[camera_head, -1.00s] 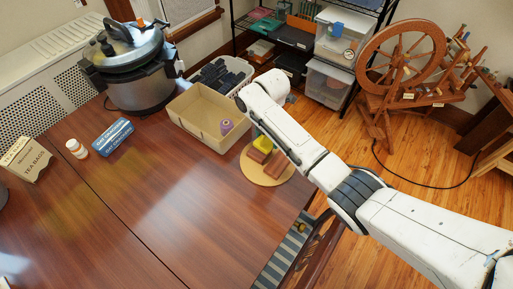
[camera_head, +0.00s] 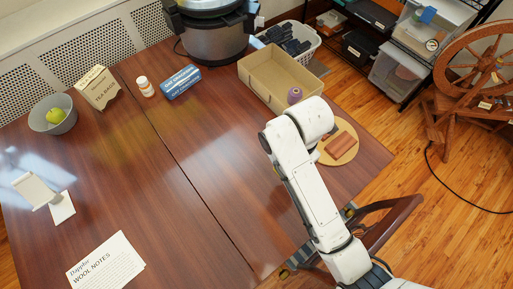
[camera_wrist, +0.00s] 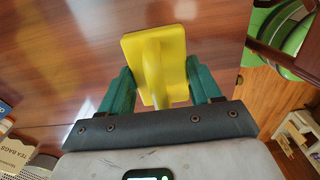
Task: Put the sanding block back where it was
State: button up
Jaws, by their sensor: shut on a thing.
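My gripper (camera_wrist: 160,73) is shut on a yellow block with a raised handle (camera_wrist: 178,45), which looks like the sanding block. It sits between the green fingers in the wrist view, above the brown table (camera_wrist: 70,40); the gap to the table is hard to judge. In the head view my arm hides the gripper and the yellow block. A round wooden board (camera_head: 349,127) lies near the table's right end, just right of my arm. A reddish-brown block (camera_head: 340,145) lies on it.
A beige bin (camera_head: 262,80) with a purple object (camera_head: 295,95) stands behind the board. A pot (camera_head: 215,38), blue box (camera_head: 181,82), white bottle (camera_head: 145,87), tea box (camera_head: 97,88) and grey bowl (camera_head: 53,115) line the back. The table's middle is clear.

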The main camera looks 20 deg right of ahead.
jog(key=shift+s+a+r, duration=0.15)
jog(key=shift+s+a, duration=0.1)
jog(key=shift+s, duration=0.15)
jog(key=shift+w+a, duration=0.1)
jog(key=shift+w, duration=0.05)
jog(key=w+f+b, duration=0.3)
jog(key=w, duration=0.1)
jog(key=w+f+b, duration=0.2)
jog(key=w+b, duration=0.1)
jog(key=w, duration=0.1)
jog(key=w+f+b, duration=0.3)
jog(key=w, duration=0.1)
jog(key=shift+w+a+f, duration=0.25)
jog(key=shift+a+f, duration=0.05)
jog(key=shift+w+f, duration=0.3)
jog(key=shift+f, duration=0.1)
jog(key=shift+w+f, duration=0.15)
jog(key=shift+f, duration=1.6)
jog(key=shift+f, duration=0.1)
jog(key=o, duration=1.1)
